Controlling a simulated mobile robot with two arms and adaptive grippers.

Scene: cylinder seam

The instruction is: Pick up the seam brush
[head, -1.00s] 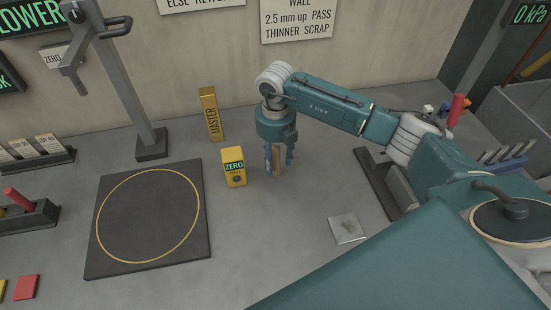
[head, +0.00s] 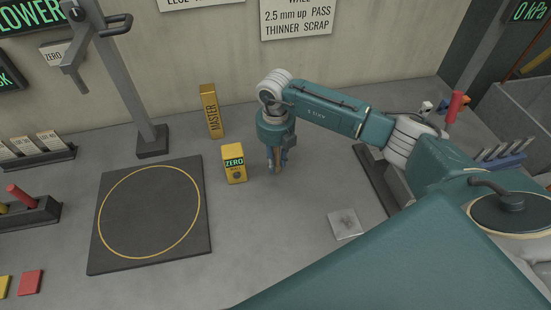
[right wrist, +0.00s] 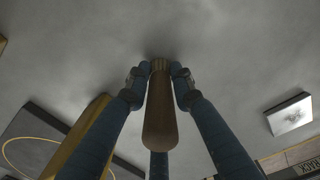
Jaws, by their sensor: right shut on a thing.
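The seam brush (right wrist: 160,115) shows in the right wrist view as a rounded brown wooden handle with a paler ribbed band at its far end. My right gripper (right wrist: 159,75) has its blue fingers closed around it near that band. In the head view the right gripper (head: 277,163) points down at the bench, just right of the yellow ZERO box, and only a little brown of the brush shows between the fingers. The brush's far end is hidden, and I cannot tell whether it touches the bench. My left gripper is not in view.
The yellow ZERO box (head: 234,164) stands close left of the gripper, with the yellow MASTER block (head: 211,112) behind it. A dark mat (head: 150,262) with a yellow ring lies further left. A small metal plate (head: 345,224) lies to the right. The front middle bench is clear.

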